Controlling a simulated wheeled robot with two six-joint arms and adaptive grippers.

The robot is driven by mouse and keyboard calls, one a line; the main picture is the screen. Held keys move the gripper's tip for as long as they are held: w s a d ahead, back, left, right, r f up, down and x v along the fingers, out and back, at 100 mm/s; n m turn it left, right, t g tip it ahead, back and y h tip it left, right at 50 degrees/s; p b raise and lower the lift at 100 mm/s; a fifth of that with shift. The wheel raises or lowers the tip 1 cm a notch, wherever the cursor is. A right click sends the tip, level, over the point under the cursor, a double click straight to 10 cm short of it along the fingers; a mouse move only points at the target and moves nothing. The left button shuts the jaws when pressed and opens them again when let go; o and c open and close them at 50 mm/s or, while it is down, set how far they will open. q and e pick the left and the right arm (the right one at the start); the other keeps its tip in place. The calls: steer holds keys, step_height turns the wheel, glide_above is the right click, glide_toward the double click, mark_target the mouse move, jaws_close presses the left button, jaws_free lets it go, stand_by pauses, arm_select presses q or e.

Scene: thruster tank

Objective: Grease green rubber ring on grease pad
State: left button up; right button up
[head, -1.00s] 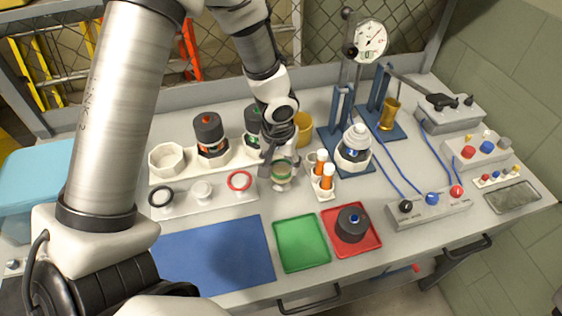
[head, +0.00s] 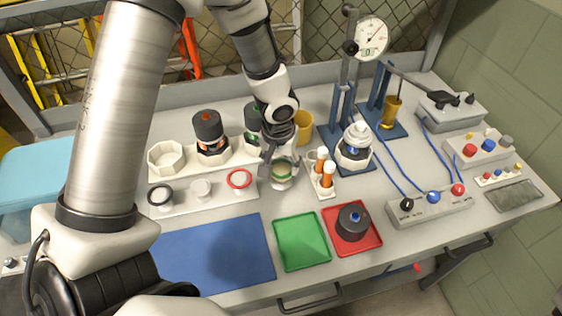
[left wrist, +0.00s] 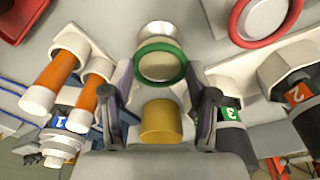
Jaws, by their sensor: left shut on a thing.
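My left gripper (head: 279,166) is shut on the green rubber ring (left wrist: 160,51), one finger on each side of it in the left wrist view. A round pale cream pad, which looks like the grease pad (left wrist: 159,67), shows through the ring's opening. In the head view the pad's whitish stand (head: 281,184) is directly below the gripper. The ring is at or just above the pad; I cannot tell whether they touch. The fingers partly hide the ring in the head view. My right gripper is not in view.
A white strip holds a black ring (head: 160,195), a bare white post (head: 201,188) and a red ring (head: 239,179). Orange tubes with white caps (head: 327,174) stand close right of the gripper. Numbered dark canisters and a yellow cup (head: 303,126) are behind. A blue mat (head: 215,255) lies clear in front.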

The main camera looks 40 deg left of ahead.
arm_select(q)
steer(key=shift+f, duration=0.25)
steer(key=shift+f+n+b, duration=0.1)
steer(key=shift+n+b, duration=0.2)
steer(key=shift+b, duration=0.45)
steer(key=n+b, duration=0.3)
steer(key=shift+y, duration=0.3)
steer(key=shift+n, duration=0.5)
